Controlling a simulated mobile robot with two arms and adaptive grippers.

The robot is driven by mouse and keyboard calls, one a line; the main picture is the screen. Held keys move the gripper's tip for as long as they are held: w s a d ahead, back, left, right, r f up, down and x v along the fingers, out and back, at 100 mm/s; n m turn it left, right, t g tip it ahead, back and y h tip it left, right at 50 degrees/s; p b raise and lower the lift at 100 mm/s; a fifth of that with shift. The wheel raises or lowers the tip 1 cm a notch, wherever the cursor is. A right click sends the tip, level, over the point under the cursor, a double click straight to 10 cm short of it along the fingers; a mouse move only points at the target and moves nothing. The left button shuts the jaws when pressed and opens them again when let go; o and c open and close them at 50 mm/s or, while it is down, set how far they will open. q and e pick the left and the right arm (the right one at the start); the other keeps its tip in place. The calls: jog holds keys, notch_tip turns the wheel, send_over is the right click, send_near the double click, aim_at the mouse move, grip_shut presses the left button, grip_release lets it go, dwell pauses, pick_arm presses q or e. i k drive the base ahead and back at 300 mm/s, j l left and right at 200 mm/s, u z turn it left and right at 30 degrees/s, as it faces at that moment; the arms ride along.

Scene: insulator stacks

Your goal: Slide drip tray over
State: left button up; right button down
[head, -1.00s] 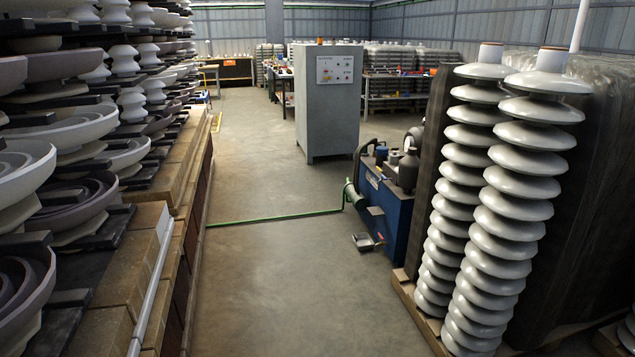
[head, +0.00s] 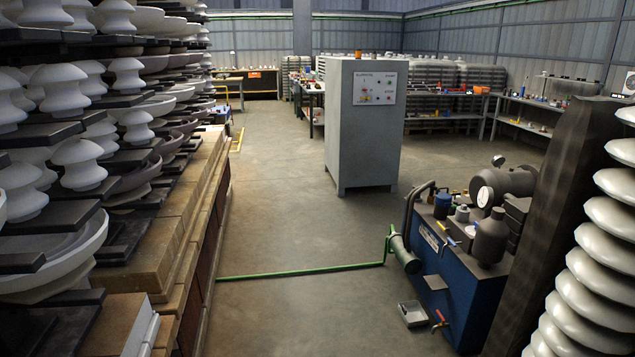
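The drip tray (head: 413,314) is a small, shallow grey metal tray. It lies on the concrete floor at the lower right of the head view, close to the front left side of the blue hydraulic unit (head: 455,285). A tap with a red handle (head: 440,318) is just to the right of the tray, low on the unit. Neither of my grippers shows in the view.
A green hose (head: 300,273) runs across the floor from the left stacks to the unit. A grey control cabinet (head: 363,125) stands beyond it. Insulator stacks line the left; white insulators (head: 590,290) stand at right. The aisle floor (head: 290,235) is otherwise clear.

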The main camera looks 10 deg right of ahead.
aim_at(411, 312)
jog(key=i+j, duration=0.1)
jog(key=i, duration=2.05)
jog(key=i+z, duration=0.4)
jog(key=i+j+z, duration=0.2)
jog(key=i+z, duration=0.2)
jog(key=i+j+z, duration=0.25)
jog(key=z, duration=0.15)
jog(key=i+j+z, duration=0.6)
jog(key=j+z, duration=0.25)
